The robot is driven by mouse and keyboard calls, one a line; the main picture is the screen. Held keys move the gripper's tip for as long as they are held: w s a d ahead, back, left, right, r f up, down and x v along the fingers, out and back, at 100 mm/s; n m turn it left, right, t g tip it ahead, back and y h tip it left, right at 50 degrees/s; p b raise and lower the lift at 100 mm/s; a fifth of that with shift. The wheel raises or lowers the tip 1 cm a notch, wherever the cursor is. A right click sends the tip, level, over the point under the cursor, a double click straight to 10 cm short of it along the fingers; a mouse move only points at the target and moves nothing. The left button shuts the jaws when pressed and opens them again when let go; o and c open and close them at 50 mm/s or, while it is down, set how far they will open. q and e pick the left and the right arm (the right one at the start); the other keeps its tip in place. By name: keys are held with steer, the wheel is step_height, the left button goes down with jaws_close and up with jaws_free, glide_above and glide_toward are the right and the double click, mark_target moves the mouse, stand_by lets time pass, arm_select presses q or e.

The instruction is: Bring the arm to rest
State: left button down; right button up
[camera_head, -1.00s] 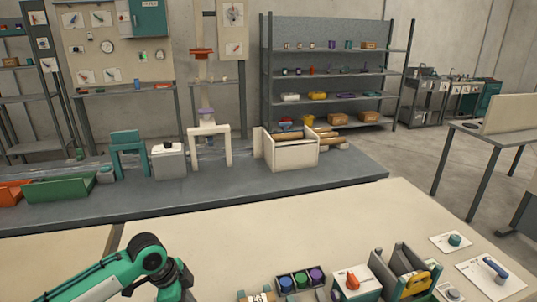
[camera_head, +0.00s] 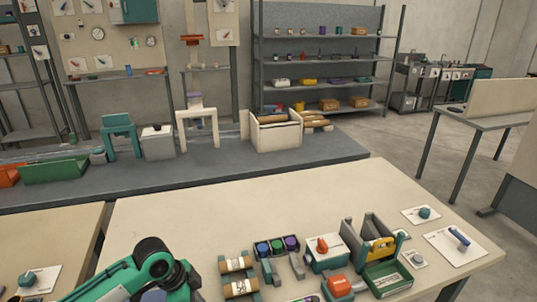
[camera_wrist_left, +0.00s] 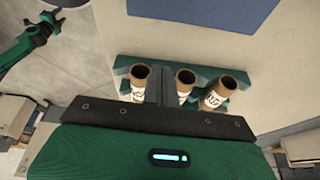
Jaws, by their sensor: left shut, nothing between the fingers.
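My left arm (camera_head: 150,278) enters the head view at the bottom left, with its green link and black joint over the near table. Its gripper is out of that view. In the left wrist view, the left gripper (camera_wrist_left: 161,86) shows its dark fingers pressed together with nothing between them. Beyond the fingers, several labelled cardboard tubes (camera_wrist_left: 215,95) stand in a green rack (camera_wrist_left: 237,77); the fingers hide part of it. Whether the fingertips touch a tube cannot be told. My right gripper is not in view.
The near table (camera_head: 270,205) holds cardboard rolls (camera_head: 237,265), a tray of coloured spools (camera_head: 277,246), a unit with a red knob (camera_head: 325,250) and a green tray (camera_head: 388,278). Its back middle is clear. A grey bench (camera_head: 215,171) stands behind, with a cream box (camera_head: 275,134).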

arm_select(q)
steer(key=shift+n+t+h, duration=0.3)
steer(key=shift+n+t, duration=0.2)
steer(key=shift+n, duration=0.3)
steer(key=s+d+f, duration=0.1)
steer(key=s, duration=0.1)
steer(key=s+d+f, duration=0.1)
steer(key=s+d, duration=0.1)
steer(key=s+d+f, duration=0.1)
steer(key=s+d, duration=0.1)
steer(key=shift+s, duration=0.1)
steer(key=s+a+f+n+t+y, duration=0.1)
steer(key=s+a+n, duration=0.25)
steer(key=s, duration=0.25)
steer(key=s+a+f+n+y, duration=0.1)
steer(key=s+a+n+y, duration=0.1)
steer(key=s+a+n, duration=0.3)
steer(key=s+a+f+n+t+y, duration=0.1)
steer(key=s+a+f+n, duration=0.15)
steer(key=s, duration=0.55)
step_height(320, 180, down, 30)
steer(key=d+g, duration=0.1)
steer(key=g, duration=0.1)
steer(key=s+a+f+g, duration=0.1)
steer(key=s+a+f, duration=0.2)
steer(key=s+f, duration=1.6)
steer(key=shift+s+a+f+y, duration=0.15)
steer(key=shift+a+f+y, duration=0.05)
steer(key=shift+y, duration=0.1)
